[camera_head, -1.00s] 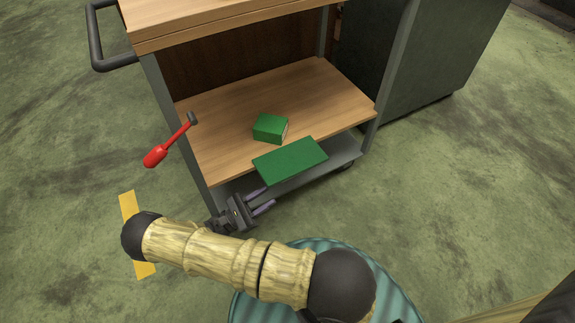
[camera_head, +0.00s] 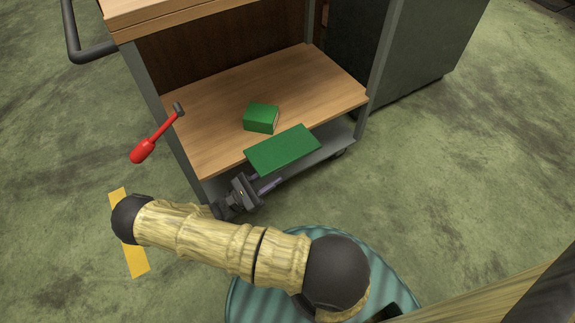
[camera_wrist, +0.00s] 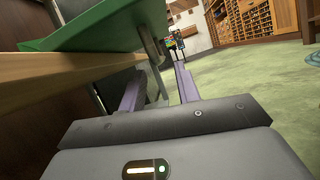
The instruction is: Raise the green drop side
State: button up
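The green drop side (camera_head: 283,150) is a flat panel at the front edge of the cart's lower shelf. It sticks outward from that edge, roughly flat. My gripper (camera_head: 268,184) is just below and in front of its outer edge. In the wrist view the drop side (camera_wrist: 110,24) shows above the fingers as a green sheet. The two purple-grey fingers of my gripper (camera_wrist: 158,86) stand apart with nothing between them. I see a gap between the fingers and the panel, so they appear not to touch it.
A green block (camera_head: 261,117) sits on the wooden lower shelf (camera_head: 215,100), behind the panel. A lever with a red handle (camera_head: 143,151) stands out at the cart's left post. A dark grey cabinet (camera_head: 410,50) stands behind right. The floor in front is open.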

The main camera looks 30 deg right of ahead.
aim_at(287, 164)
jog(key=b+x, duration=0.1)
jog(key=x, duration=0.5)
jog(key=shift+d+r+b, duration=0.15)
jog(key=shift+d+b, duration=0.15)
jog(key=shift+b, duration=0.1)
jog(key=shift+c, duration=0.2)
grip_shut()
